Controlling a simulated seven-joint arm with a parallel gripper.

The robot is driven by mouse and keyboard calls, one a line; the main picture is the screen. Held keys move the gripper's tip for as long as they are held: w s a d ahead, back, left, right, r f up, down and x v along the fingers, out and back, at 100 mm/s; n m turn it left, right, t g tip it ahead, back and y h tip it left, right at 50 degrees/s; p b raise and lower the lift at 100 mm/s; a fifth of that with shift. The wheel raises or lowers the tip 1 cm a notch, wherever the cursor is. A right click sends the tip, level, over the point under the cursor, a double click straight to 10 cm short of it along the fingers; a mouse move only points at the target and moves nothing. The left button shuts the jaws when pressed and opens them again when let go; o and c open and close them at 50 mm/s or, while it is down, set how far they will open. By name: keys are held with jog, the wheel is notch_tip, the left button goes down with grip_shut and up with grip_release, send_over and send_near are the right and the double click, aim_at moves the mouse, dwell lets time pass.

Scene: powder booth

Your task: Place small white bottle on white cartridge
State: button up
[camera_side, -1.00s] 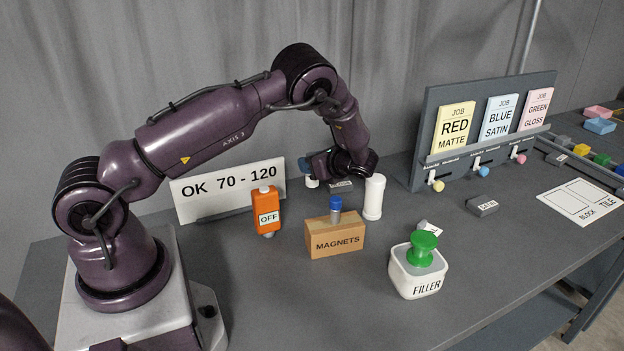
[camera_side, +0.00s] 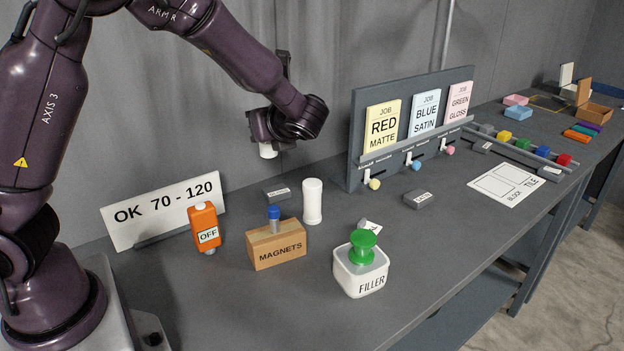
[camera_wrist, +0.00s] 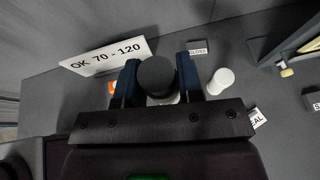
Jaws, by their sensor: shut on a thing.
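The white cartridge (camera_side: 313,202) is an upright white cylinder on the bench, behind and right of the MAGNETS block; it also shows in the wrist view (camera_wrist: 220,80), right of the fingers. My gripper (camera_wrist: 157,80) has its blue fingers shut on the small white bottle (camera_wrist: 162,99), whose dark round top faces the camera and hides most of it. In the side view the bottle's white lower part (camera_side: 268,150) hangs under my gripper, raised above the bench and up-left of the cartridge in the picture. The fingers are mostly hidden there.
A FILLER pot (camera_side: 360,278), an orange OFF device (camera_side: 205,228), a sign (camera_side: 163,210), a grey block (camera_side: 277,194) and the job-card rack (camera_side: 412,130) stand around.

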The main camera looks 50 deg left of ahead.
jog(key=w+a+f, duration=0.1)
jog(key=w+f, duration=0.2)
jog(key=w, duration=0.1)
jog(key=w+a+f, duration=0.1)
jog(key=w+f, duration=0.2)
jog(key=w, duration=0.1)
jog(key=w+a+f, duration=0.2)
jog(key=w+f, duration=0.2)
jog(key=w, duration=0.1)
jog(key=shift+w+f, duration=0.1)
jog(key=shift+f, duration=1.45)
jog(key=shift+f, duration=0.15)
jog(key=o, duration=0.9)
